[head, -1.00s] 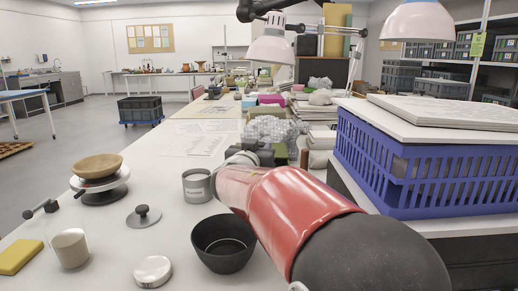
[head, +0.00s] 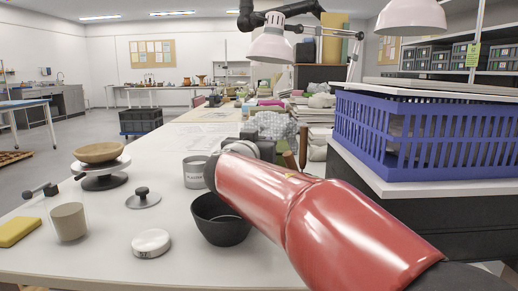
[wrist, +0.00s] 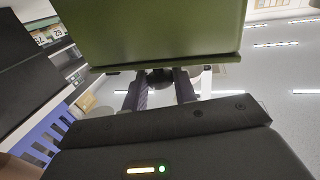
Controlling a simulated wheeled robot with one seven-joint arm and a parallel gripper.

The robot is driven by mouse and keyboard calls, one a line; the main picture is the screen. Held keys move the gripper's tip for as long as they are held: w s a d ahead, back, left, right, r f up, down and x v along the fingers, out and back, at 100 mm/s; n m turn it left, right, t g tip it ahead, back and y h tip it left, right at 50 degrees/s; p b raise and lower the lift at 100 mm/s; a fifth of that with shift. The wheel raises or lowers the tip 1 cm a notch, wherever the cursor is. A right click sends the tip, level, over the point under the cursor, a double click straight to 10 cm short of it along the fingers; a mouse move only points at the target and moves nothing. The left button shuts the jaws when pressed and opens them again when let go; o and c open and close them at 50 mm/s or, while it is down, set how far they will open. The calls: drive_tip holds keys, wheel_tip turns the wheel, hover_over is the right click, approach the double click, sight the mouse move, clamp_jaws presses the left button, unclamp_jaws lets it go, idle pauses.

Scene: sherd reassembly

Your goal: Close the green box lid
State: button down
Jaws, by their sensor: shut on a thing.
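A broad flat green panel, the green box lid (wrist: 155,30), fills the top of the wrist view. Its straight lower edge lies across my fingers. My gripper (wrist: 160,77) is shut on the lid at this edge; a small dark rounded piece shows between the fingers, and I cannot tell whether it belongs to the lid. The exact contact is partly hidden by the panel. In the head view my red arm reaches over the table and hides the gripper, the lid and the green box.
A black bowl (head: 220,222) stands close beside my arm, with a grey plaster tin (head: 196,172) behind it. A blue crate (head: 425,140) stands on the right. A scale with a wooden bowl (head: 98,153), a beaker (head: 68,222) and a yellow sponge (head: 18,231) are at left.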

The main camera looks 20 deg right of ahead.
drive_tip(key=c, duration=1.1)
unclamp_jaws()
drive_tip(key=shift+s+a, duration=0.1)
drive_tip(key=shift+s, duration=0.05)
wheel_tip(320, 180, up, 20)
drive_tip(key=p, duration=0.5)
drive_tip(key=shift+s, duration=0.1)
